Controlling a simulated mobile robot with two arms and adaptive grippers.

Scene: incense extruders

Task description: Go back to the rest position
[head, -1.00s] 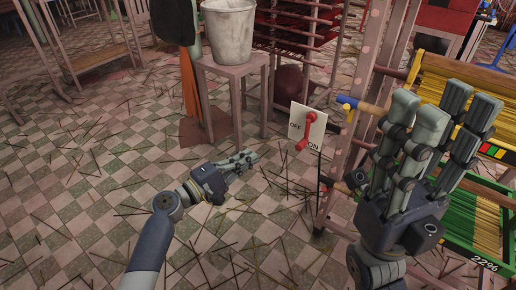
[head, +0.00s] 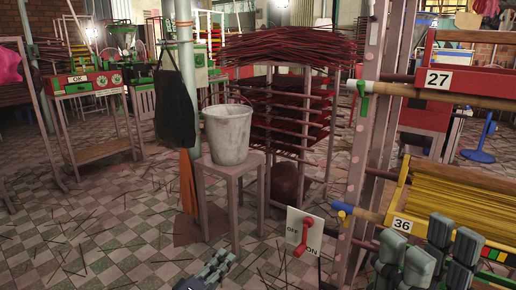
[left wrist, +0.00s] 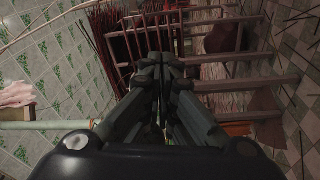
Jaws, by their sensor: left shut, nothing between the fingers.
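My left gripper (head: 211,271) shows only in part at the bottom edge of the head view, above the tiled floor. It is shut with nothing in it. In the left wrist view its dark fingers (left wrist: 158,95) lie together in the middle, with the rungs of a rack beyond them. My right gripper (head: 430,250) is at the bottom right of the head view, fingers up and spread in two groups, empty and open. Its palm is out of frame. A white OFF/ON plate (head: 312,250) with a red lever (head: 304,237) stands between the two grippers.
A grey bucket (head: 228,133) stands on a wooden stool (head: 233,175). A rack of dark red sticks (head: 290,110) is behind it. On the right, a frame holds a yellow tray marked 36 (head: 440,212). Tiled floor (head: 100,225) strewn with sticks is free at the left.

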